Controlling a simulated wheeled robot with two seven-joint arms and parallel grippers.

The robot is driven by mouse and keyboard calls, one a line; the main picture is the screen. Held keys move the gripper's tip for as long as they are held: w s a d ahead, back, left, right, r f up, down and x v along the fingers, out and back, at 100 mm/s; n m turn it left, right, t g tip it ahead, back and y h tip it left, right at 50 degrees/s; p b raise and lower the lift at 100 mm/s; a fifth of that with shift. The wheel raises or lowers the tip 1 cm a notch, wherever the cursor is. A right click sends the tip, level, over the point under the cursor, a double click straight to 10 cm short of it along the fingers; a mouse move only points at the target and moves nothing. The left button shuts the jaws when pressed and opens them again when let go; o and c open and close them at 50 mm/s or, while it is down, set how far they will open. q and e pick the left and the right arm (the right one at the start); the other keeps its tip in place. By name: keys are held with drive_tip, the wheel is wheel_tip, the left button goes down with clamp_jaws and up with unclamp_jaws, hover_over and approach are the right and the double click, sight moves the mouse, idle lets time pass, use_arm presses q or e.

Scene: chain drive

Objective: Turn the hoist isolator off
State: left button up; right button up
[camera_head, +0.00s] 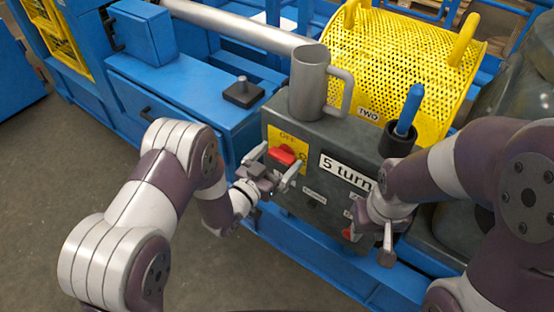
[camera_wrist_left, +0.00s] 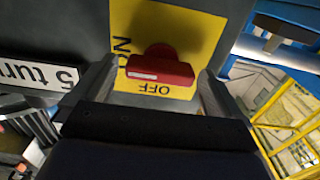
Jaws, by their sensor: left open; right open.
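The hoist isolator is a red handle (camera_head: 284,154) on a yellow plate (camera_head: 273,136) marked OFF at the top, on the grey box's front. In the left wrist view the red handle (camera_wrist_left: 160,72) lies crosswise, and its white stripe is at the left end, near ON. OFF is printed upside down below it on the yellow plate (camera_wrist_left: 205,35). My left gripper (camera_head: 277,165) is open, with one finger on each side of the handle; it also shows in the left wrist view (camera_wrist_left: 155,88). I cannot tell whether the fingers touch it. My right gripper (camera_head: 376,236) is open, low by the box's right side.
A grey mug-shaped part (camera_head: 308,85) stands on the grey box (camera_head: 350,137). A blue-handled tool (camera_head: 410,108) stands in a black cup (camera_head: 397,140) at right. A yellow perforated guard (camera_head: 400,60) is behind. A "5 turn" label (camera_head: 345,172) is right of the isolator.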

use_arm(q)
drive_tip(key=c, duration=1)
drive_tip(key=shift+r+n, duration=0.1)
drive_tip(key=shift+n, duration=0.2)
drive_tip(key=n+p, duration=0.1)
drive_tip(key=n, duration=0.3)
drive_tip(key=shift+a, duration=0.1)
drive_tip(key=n+p, duration=0.1)
drive_tip(key=n, duration=0.4)
drive_tip(key=shift+w, duration=0.1)
drive_tip(key=n+p, duration=0.1)
drive_tip(key=n, duration=0.3)
drive_tip(key=shift+a, duration=0.1)
drive_tip(key=shift+w+n+p, duration=0.1)
drive_tip(key=shift+n+p, duration=0.35)
drive_tip(key=shift+n, duration=1.65)
